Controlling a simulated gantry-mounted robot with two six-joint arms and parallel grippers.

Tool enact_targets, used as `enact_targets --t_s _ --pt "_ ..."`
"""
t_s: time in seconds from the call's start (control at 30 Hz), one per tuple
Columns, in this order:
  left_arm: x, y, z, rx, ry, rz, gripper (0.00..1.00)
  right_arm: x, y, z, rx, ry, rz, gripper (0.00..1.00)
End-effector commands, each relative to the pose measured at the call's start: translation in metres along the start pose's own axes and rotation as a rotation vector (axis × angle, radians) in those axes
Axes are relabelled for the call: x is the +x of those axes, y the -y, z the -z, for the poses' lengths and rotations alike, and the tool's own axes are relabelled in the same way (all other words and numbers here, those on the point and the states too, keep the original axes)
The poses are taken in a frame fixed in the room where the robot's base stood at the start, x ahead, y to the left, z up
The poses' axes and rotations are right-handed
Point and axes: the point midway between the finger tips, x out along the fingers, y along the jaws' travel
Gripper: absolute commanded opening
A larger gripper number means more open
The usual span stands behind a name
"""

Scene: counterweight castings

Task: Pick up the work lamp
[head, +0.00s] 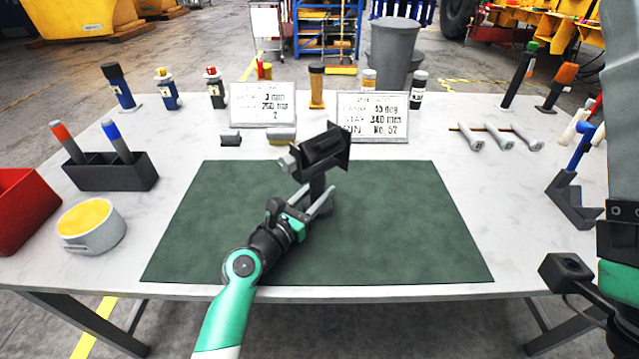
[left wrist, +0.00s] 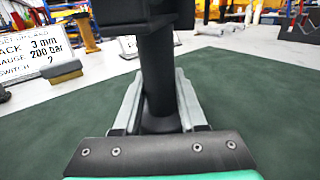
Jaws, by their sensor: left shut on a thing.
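The work lamp (head: 322,152) is black, with a boxy head on a dark post. It stands upright near the middle of the green mat (head: 410,220). My left gripper (head: 318,196) reaches in from the front and is shut on the lamp's post, low down. In the left wrist view the post (left wrist: 157,75) rises between the two grey fingers (left wrist: 158,110), and the lamp head is cut off at the top. Whether the base touches the mat is hard to tell. My right arm shows at the right edge of the head view; its fingertips are not visible.
Two sign plates (head: 262,104) (head: 372,117) stand behind the mat. A black holder (head: 110,172), a round tin (head: 92,232) and a red bin (head: 22,210) are on the left. A blue-handled tool (head: 575,175) and several grey pins (head: 497,137) are on the right. The mat around the lamp is clear.

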Motion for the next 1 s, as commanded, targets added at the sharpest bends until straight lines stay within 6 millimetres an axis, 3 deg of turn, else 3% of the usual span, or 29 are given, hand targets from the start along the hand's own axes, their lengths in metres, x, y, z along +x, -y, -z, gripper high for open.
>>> enact_targets --t_s 0.63,1.0 --pt "0.0 0.0 0.001 0.0 -0.002 0.0 0.0 0.0 0.0 0.0 0.0 0.0 0.0 0.76" --pt "0.0 0.0 -0.009 0.001 0.003 -0.001 0.0 0.005 0.0 0.004 0.0 0.0 0.0 0.76"
